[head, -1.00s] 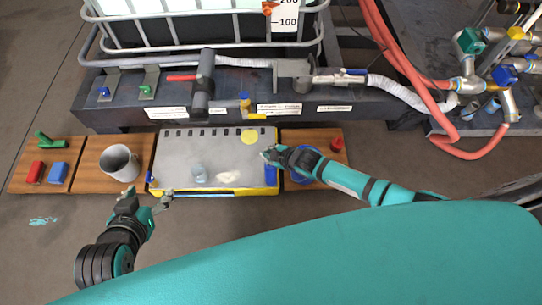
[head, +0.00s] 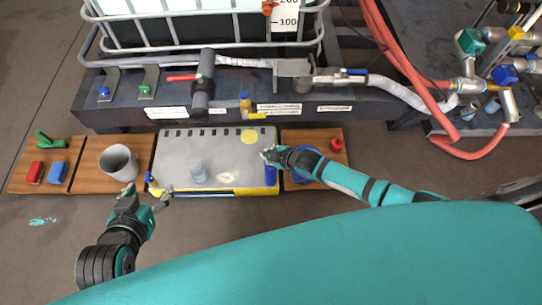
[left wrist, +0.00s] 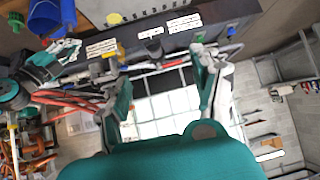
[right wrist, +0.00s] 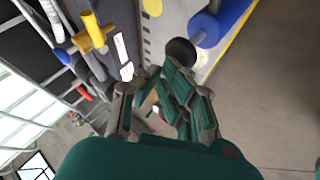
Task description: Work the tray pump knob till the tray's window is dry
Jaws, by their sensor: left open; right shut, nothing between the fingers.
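The grey tray (head: 175,150) with a yellow edge lies on the floor boards before the tank. Its front edge carries a thin bluish strip, perhaps the window, too small to read well. A blue cylinder (head: 270,176), apparently the pump, stands at its front right corner. In the right wrist view it is a blue cylinder (right wrist: 232,18) with a dark round knob (right wrist: 180,50) at its end. My right gripper (head: 267,155) is shut and empty, close to the knob; contact cannot be told. My left gripper (head: 147,194) is open and empty by the tray's front left corner.
A pale blue object (head: 199,173) and a whitish patch (head: 229,176) are on the tray. A yellow-and-blue fitting (head: 152,181) sits by its left corner. The front floor is open.

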